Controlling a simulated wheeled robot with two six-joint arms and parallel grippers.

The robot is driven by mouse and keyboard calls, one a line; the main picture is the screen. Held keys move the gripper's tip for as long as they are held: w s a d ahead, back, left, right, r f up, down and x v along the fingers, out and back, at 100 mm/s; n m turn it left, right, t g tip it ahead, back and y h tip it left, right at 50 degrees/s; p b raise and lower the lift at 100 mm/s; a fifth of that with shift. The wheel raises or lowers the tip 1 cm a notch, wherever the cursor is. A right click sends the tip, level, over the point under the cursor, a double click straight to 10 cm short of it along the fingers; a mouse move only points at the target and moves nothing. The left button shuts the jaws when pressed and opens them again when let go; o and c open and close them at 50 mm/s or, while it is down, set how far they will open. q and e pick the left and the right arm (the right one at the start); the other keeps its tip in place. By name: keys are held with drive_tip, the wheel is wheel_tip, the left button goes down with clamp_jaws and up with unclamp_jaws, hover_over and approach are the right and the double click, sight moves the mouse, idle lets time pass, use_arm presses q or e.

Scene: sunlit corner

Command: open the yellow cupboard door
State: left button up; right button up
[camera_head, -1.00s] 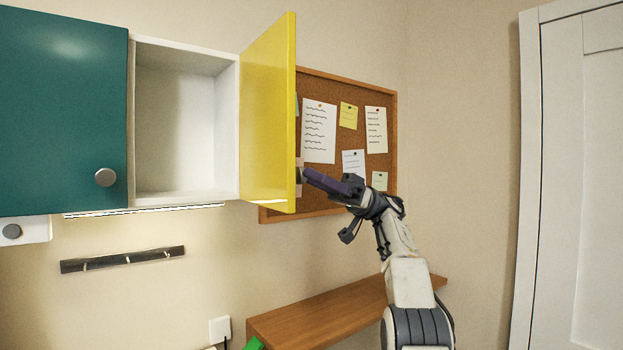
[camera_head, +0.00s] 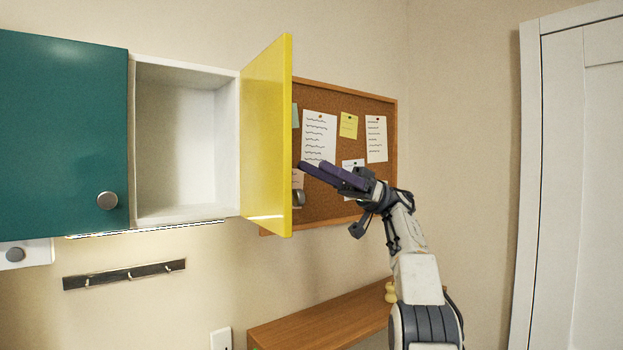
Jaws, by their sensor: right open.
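The yellow cupboard door (camera_head: 266,140) stands wide open, swung out on its hinge at the right side of the white cupboard (camera_head: 176,140). The cupboard's inside looks empty. A round metal knob (camera_head: 298,198) shows past the door's free edge, on its outer face. My right gripper (camera_head: 309,168) is open, to the right of the door and just above the knob. Its dark fingers point left toward the door's edge, and they hold nothing. I cannot tell whether a fingertip touches the door. My left gripper is not in view.
A teal door (camera_head: 62,135) with a round knob is shut at the left. A cork board (camera_head: 335,205) with notes hangs behind my right gripper. Below are a hook rail (camera_head: 125,274) and a wooden shelf (camera_head: 320,318). A white door (camera_head: 580,180) is at the far right.

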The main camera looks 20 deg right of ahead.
drive_tip(key=s+d+r+p, duration=0.2)
drive_tip(key=s+d+r, duration=0.3)
drive_tip(key=s+d, duration=0.1)
drive_tip(key=shift+s+d+r, duration=0.15)
drive_tip(key=shift+s+r, duration=0.05)
drive_tip(key=shift+s, duration=0.35)
drive_tip(key=shift+c, duration=0.2)
